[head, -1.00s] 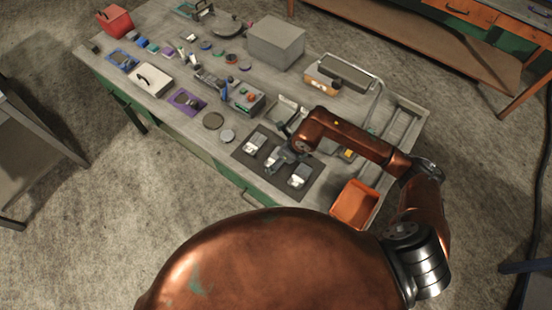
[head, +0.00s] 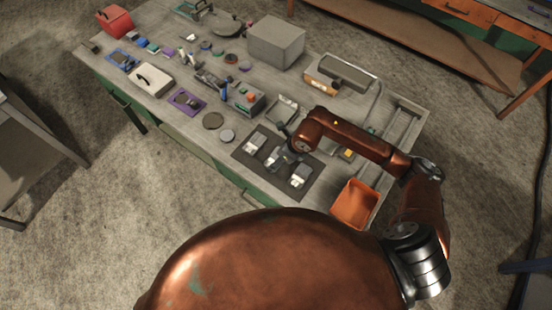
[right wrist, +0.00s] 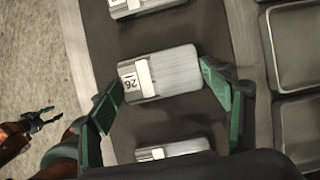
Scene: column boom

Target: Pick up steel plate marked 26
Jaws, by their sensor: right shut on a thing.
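The steel plate marked 26 (right wrist: 165,74) is a silver block with a white label, in the middle of the right wrist view. It also shows in the head view (head: 277,158), partly covered by my right gripper. My right gripper (right wrist: 162,88) has its green fingers shut on the plate's two ends, one by the label and one at the opposite end. I cannot tell whether the plate touches the dark mat (right wrist: 112,45). Similar plates lie on either side of it, one (head: 256,141) and another (head: 300,176). My left gripper (right wrist: 46,119) shows at the left of the wrist view, fingers apart.
The mat lies near the front edge of the workbench (head: 197,142). An orange bin (head: 354,204) stands to its right, and grey trays (right wrist: 297,47) lie beside it. Round discs (head: 213,120), a grey box (head: 276,40) and small parts crowd the bench to the left and behind.

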